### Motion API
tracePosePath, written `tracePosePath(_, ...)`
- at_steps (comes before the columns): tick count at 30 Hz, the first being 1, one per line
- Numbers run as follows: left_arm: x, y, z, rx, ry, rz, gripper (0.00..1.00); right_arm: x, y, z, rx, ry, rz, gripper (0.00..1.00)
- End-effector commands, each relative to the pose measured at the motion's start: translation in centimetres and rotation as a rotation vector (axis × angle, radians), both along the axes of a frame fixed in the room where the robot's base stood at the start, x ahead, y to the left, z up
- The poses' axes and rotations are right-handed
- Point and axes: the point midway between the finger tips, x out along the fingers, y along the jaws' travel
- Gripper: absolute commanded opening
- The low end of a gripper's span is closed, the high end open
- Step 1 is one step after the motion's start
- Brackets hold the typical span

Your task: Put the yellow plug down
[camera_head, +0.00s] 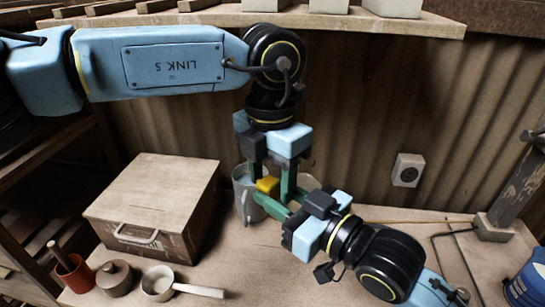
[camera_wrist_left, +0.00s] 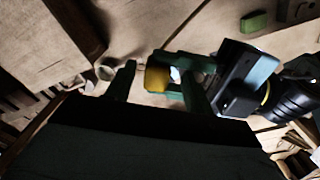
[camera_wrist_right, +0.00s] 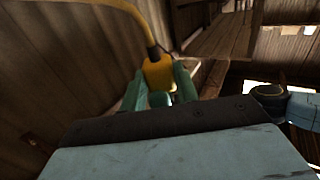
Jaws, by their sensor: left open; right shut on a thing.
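The yellow plug (camera_head: 267,184) is held above the table, near a grey metal cup (camera_head: 242,184). My right gripper (camera_head: 276,197) is shut on the plug. In the right wrist view the plug (camera_wrist_right: 157,72) sits between green fingers, its cord running up and left. My left gripper (camera_head: 271,186) points down over the plug with its fingers open. In the left wrist view the plug (camera_wrist_left: 158,78) lies between the two spread left fingers (camera_wrist_left: 157,88). I cannot tell whether they touch it. The fingers of both grippers partly hide the plug.
A wooden box (camera_head: 150,200) stands left on the table (camera_head: 240,270). In front are a red pot (camera_head: 75,275), a lidded pot (camera_head: 115,278) and a handled pan (camera_head: 160,284). A wall socket (camera_head: 407,170) is behind right. A blue object (camera_head: 528,282) sits at the right edge.

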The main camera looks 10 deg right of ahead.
Motion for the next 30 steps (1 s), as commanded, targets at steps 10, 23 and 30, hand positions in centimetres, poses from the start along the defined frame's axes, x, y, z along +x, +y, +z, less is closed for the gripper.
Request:
tracePosePath(10, -0.02, 0.0, -0.36, 0.0, 0.0, 0.0, 0.53, -0.22, 0.27, 0.3, 0.01, -0.003, 0.009, 0.0)
tracePosePath(23, -0.17, -0.12, -0.34, -0.002, 0.002, -0.004, 0.04, -0.2, 0.28, 0.27, 0.011, -0.002, 0.009, 0.37)
tracePosePath(30, -0.33, -0.1, -0.4, 0.003, 0.006, -0.008, 0.0, -0.03, 0.12, 0.19, 0.006, -0.003, 0.003, 0.56)
